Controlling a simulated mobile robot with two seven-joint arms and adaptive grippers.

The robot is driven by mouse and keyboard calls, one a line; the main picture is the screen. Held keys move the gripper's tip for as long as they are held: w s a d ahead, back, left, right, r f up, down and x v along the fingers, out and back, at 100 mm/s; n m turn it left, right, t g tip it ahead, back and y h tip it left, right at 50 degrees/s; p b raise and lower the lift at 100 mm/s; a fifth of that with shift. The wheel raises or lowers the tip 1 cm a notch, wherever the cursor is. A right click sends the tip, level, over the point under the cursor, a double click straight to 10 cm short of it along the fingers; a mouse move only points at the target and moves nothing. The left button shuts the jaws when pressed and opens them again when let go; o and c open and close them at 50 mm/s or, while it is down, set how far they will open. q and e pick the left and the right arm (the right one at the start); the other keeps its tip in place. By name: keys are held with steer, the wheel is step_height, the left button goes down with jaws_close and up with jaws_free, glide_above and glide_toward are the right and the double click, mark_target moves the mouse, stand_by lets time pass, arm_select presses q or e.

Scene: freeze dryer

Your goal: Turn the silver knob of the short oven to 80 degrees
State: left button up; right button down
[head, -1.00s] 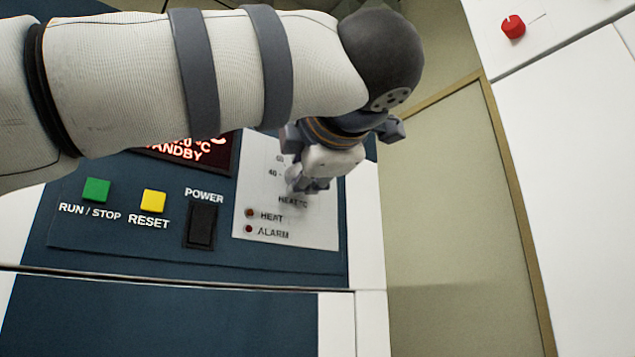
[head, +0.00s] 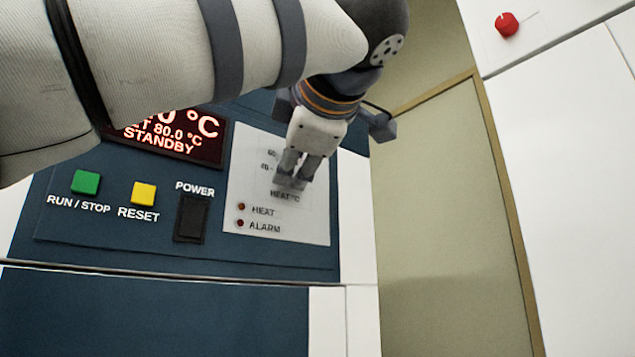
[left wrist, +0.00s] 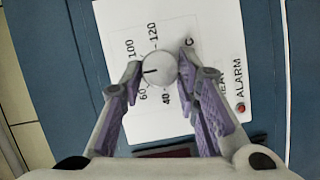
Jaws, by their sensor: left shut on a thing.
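The silver knob (left wrist: 156,72) of the short oven shows in the left wrist view as a round dial with a dark pointer line. The line points left, between the 60 and 100 marks; the 80 label is hidden by a finger. My left gripper (left wrist: 160,66) is shut on the knob, one finger on each side. In the head view my left gripper (head: 291,178) reaches down onto the white dial plate (head: 246,180) and hides the knob. The red display (head: 170,134) reads 80.0 °C and STANDBY, partly covered by my arm. My right gripper is not in view.
The oven panel has a green RUN / STOP button (head: 86,182), a yellow RESET button (head: 144,194) and a black POWER switch (head: 191,218). HEAT and ALARM lamps sit below the dial. A white cabinet with a red knob (head: 507,24) stands at the right.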

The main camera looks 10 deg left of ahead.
arm_select(q)
steer(key=shift+a+r, duration=0.1)
steer(key=o, duration=1.2)
